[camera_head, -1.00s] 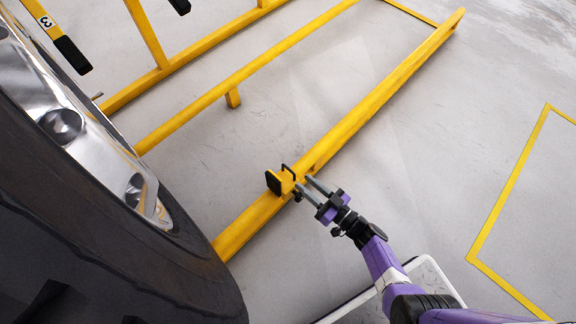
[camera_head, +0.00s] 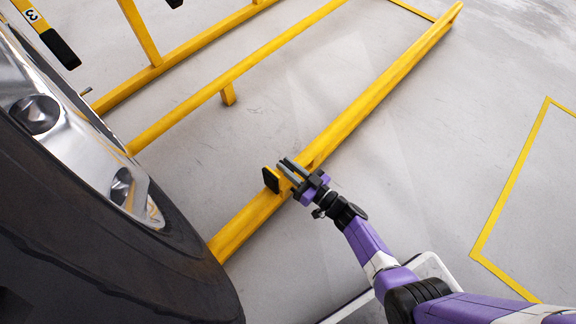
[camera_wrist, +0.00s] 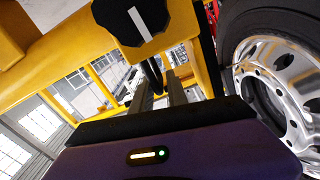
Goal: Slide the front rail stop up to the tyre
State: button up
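The front rail stop (camera_head: 271,180) is a yellow block with a black pad on its tyre-facing side. It sits on the yellow rail (camera_head: 350,118), with a stretch of rail between it and the tyre (camera_head: 150,262) at lower left. My gripper (camera_head: 284,167) is at the top of the stop, its fingers over where the stop's black handle is. In the wrist view the two fingers (camera_wrist: 160,88) are a little apart, with the dark handle (camera_wrist: 152,72) at their tips. Whether they grip it is unclear. A black knob with a white line (camera_wrist: 135,20) shows close by.
The wheel's chrome rim (camera_head: 85,140) fills the left side. More yellow frame bars (camera_head: 230,75) run behind the rail, and a black-tipped lever marked 3 (camera_head: 45,32) is at upper left. Grey floor (camera_head: 440,150) is clear at right.

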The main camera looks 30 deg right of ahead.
grip_shut()
dwell(1.2)
